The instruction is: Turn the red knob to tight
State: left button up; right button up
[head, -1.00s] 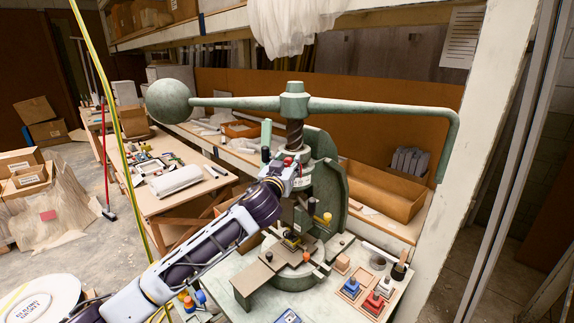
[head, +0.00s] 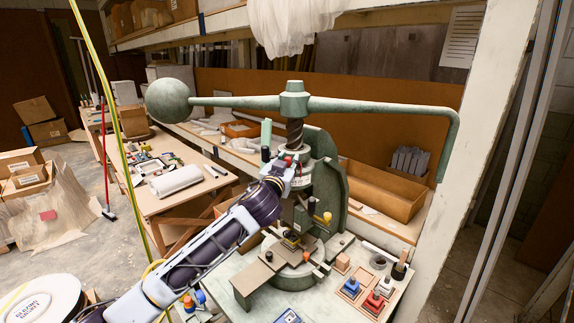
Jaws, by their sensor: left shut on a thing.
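The green fly press (head: 330,175) stands on a bench, with a long top arm and a round ball weight at its left end. My left gripper (head: 301,172) is at the press column, just below the screw, and is shut. A small patch of red, which I take for the red knob (head: 288,160), shows at the gripper. My gripper and wrist hide most of it, so its exact turn cannot be read. My left arm reaches in from the lower left. My right gripper is not in view.
A yellow knob (head: 327,217) sits low on the press. Blue and red stamp-like pieces (head: 374,300) stand on the bench at right. The ball weight (head: 168,102) hangs out at left. A wooden table (head: 165,205) stands behind my arm.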

pick_arm(q)
jog(key=shift+d+f+m, duration=0.1)
jog(key=shift+f+m, duration=0.05)
jog(key=shift+m, duration=3.9)
jog(key=shift+d+f+m, duration=0.1)
jog(key=shift+m, duration=3.95)
jog(key=o, duration=1)
jog(key=shift+s+a, duration=0.1)
jog(key=shift+s, duration=0.1)
jog(key=shift+v, duration=5.85)
